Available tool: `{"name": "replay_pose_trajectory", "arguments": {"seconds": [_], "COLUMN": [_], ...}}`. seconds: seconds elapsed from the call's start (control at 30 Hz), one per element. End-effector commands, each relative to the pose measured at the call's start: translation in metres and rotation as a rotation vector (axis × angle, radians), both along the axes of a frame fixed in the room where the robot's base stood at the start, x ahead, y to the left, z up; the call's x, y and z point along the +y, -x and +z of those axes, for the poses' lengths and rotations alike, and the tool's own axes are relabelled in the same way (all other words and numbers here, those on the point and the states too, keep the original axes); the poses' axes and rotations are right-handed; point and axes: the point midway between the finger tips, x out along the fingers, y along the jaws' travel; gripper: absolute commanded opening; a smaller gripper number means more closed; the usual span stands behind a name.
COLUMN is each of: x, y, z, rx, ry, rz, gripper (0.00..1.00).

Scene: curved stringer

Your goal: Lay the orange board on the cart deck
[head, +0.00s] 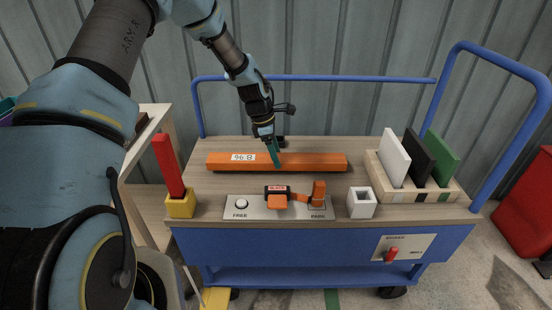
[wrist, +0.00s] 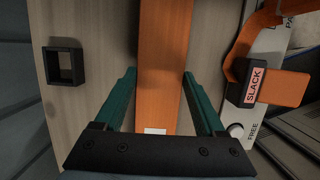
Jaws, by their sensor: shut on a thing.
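The orange board (head: 315,161) is a long bar with a white label reading 96 8. It lies lengthwise across the middle of the wooden cart deck (head: 225,185); whether it touches the deck or hovers just above is hard to tell. My gripper (head: 274,155), with teal fingers, comes down on the board near its middle. In the wrist view, the fingers (wrist: 159,75) stand on either side of the board (wrist: 163,40), shut on it. The board's underside is hidden.
In front lies a FREE/PARK plate (head: 240,214) with an orange strap and SLACK tag (wrist: 255,84). A yellow socket (head: 181,206) holds a red post. A white socket (head: 361,203) is empty. A rack (head: 440,190) holds white, black and green panels. A black square socket (wrist: 64,66) sits behind the board. Blue rails (head: 330,78) edge the cart.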

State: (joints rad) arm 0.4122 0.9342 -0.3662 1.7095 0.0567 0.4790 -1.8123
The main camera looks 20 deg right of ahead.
Motion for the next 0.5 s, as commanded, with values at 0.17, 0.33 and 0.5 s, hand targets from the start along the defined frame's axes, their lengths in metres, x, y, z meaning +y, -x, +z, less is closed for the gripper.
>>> {"name": "replay_pose_trajectory", "arguments": {"seconds": [0.17,0.33,0.5], "x": [0.0,-0.001,0.0], "y": [0.0,-0.001,0.0], "z": [-0.018,-0.018,-0.021], "rx": [0.0,-0.001,-0.001], "ry": [0.001,0.002,0.0], "rz": [0.001,0.001,0.0], "gripper": [0.0,0.0,0.74]}}
